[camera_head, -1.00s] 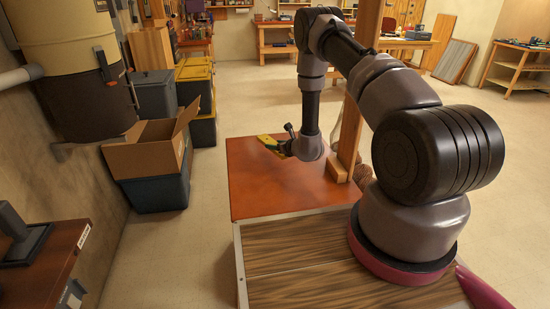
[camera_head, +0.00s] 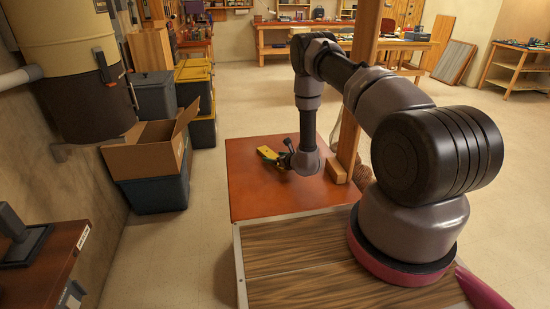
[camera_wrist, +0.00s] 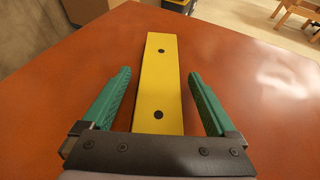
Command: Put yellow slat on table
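The yellow slat (camera_head: 267,153) is on or just above the red-orange table (camera_head: 262,195), towards its far side. In the wrist view the slat (camera_wrist: 162,80) is a long flat bar with two dark holes, pointing away from me. My gripper (camera_head: 280,158) is low over the table at the slat. In the wrist view its green fingers (camera_wrist: 160,85) are spread wide, one on each side of the slat, with gaps on both sides. The slat's near end is hidden behind the gripper's dark body.
A wooden post (camera_head: 348,140) stands at the table's right side, close to my arm. An open cardboard box (camera_head: 145,158) sits on a dark bin to the left. The front and left of the tabletop are clear.

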